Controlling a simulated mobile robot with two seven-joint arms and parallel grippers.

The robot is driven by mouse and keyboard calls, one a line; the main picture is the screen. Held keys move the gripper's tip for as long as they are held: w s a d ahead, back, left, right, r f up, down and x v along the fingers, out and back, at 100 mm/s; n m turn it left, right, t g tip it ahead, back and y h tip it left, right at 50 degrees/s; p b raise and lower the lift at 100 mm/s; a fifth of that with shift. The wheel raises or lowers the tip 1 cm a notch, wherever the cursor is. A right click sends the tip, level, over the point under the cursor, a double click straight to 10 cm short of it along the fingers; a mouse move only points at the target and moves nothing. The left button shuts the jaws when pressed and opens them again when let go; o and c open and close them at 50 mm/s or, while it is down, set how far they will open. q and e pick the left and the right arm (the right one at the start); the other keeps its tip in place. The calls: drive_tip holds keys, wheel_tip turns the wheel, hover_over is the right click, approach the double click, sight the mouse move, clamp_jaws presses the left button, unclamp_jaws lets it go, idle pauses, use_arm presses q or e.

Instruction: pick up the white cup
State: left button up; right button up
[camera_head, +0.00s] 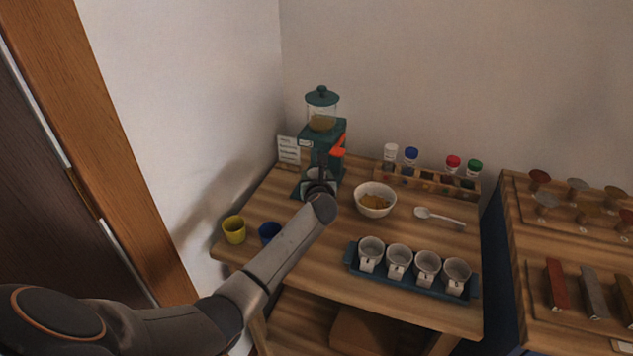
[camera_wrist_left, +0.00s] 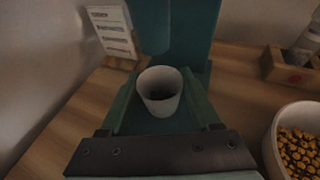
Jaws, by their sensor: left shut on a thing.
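The white cup (camera_wrist_left: 160,88) shows in the left wrist view, upright with its open mouth towards the camera. It is at the teal dispenser (camera_wrist_left: 178,25), over its base and below its body. My left gripper (camera_head: 319,178) reaches in to the dispenser's foot in the head view and is shut on the white cup. In the head view the gripper mostly hides this cup. I cannot tell whether the cup touches the dispenser base. My right gripper is in neither view.
A bowl of yellow bits (camera_head: 375,208) and a spoon (camera_head: 438,216) lie right of my arm. A blue tray (camera_head: 408,284) holds several cups. Yellow (camera_head: 234,236) and blue (camera_head: 265,233) cups stand left. A capped-jar rack (camera_head: 425,183) stands behind.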

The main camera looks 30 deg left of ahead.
use_arm(q)
drive_tip(key=c, duration=0.7)
